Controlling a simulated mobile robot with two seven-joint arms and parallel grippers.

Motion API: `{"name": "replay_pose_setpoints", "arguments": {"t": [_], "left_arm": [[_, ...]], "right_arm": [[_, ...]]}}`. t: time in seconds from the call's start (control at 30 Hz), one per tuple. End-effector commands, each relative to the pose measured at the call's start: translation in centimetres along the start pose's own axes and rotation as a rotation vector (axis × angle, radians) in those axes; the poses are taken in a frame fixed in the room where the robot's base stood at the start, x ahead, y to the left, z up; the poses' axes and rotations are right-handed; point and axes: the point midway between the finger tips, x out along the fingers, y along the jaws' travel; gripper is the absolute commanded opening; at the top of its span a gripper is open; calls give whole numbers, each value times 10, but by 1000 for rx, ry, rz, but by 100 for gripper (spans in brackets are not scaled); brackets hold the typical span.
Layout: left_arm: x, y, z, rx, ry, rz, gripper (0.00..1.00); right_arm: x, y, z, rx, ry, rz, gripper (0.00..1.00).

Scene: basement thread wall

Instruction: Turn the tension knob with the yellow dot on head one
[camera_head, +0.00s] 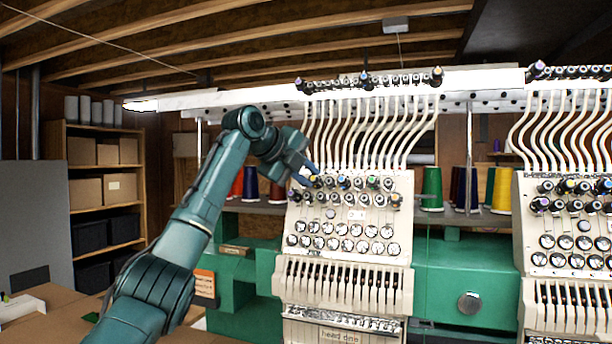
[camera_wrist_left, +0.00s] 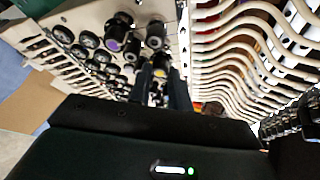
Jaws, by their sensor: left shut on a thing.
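Head one (camera_head: 345,215) is the cream embroidery head left of centre in the head view, with a "head one" label (camera_head: 340,337) at its bottom. Its tension knobs stand in rows on the upper face. My left gripper (camera_head: 312,175) is at the upper left of these rows. The knob with the yellow dot (camera_head: 317,182) is at its fingertips, partly hidden. In the left wrist view, the yellow-dot knob (camera_wrist_left: 160,72) sits between the two dark fingers of my left gripper (camera_wrist_left: 161,80), which is shut on it. My right gripper is in neither view.
Neighbouring knobs stand close by, including one with a purple dot (camera_wrist_left: 113,45). White thread tubes (camera_head: 365,130) rise just above the knobs. A second head (camera_head: 570,220) stands at the right. Thread cones (camera_head: 432,188) stand behind on a shelf.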

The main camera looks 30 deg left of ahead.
Motion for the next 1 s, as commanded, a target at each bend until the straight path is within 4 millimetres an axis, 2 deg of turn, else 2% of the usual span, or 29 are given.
{"name": "replay_pose_setpoints", "arguments": {"t": [0.33, 0.87, 0.9, 1.0], "left_arm": [[1, -1, -1, 124, 1, 49, 0], [1, 0, -1, 142, 2, 58, 0], [1, 0, -1, 142, 2, 58, 23], [1, 0, -1, 141, 1, 57, 31]], "right_arm": [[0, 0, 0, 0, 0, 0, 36], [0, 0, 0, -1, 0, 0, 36], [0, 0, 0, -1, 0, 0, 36], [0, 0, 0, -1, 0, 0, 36]]}}
